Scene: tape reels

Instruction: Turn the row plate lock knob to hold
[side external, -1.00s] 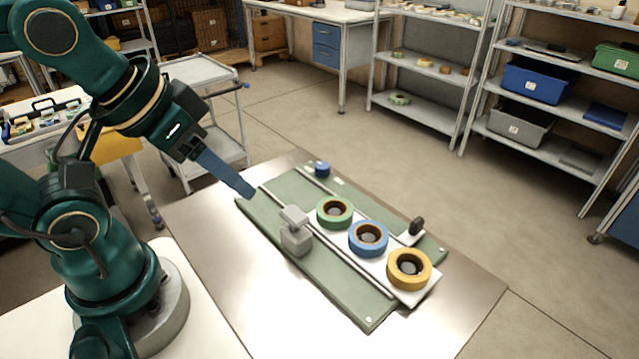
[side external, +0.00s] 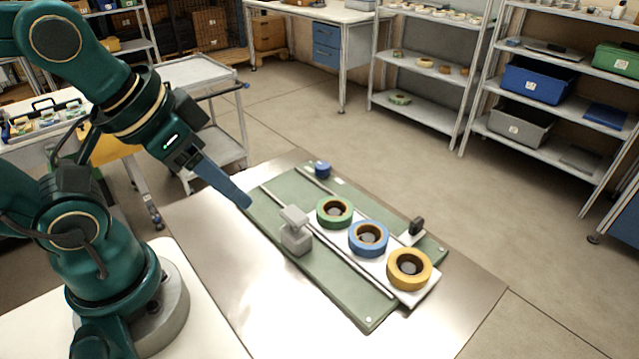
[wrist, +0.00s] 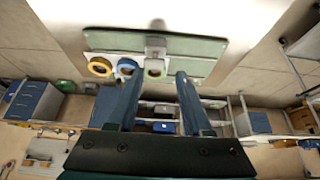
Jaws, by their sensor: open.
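A green board (side external: 340,285) lies on the metal table. A white row plate (side external: 416,293) on it carries a green reel (side external: 334,213), a blue reel (side external: 368,238) and a yellow reel (side external: 409,269). A small blue knob (side external: 322,169) stands at the board's far-left end. A black upright grip (side external: 416,227) stands at the plate's far edge. I cannot tell which is the lock knob. My gripper (side external: 247,205) is over the board's left edge, apart from both. In the wrist view my gripper (wrist: 155,75) is open and empty; the blue knob is not discernible there.
A grey block-shaped post (side external: 296,238) stands on the board between my gripper and the reels. Bare metal table (side external: 220,250) surrounds the board. A cart (side external: 215,135) and shelves (side external: 425,110) stand behind, off the table.

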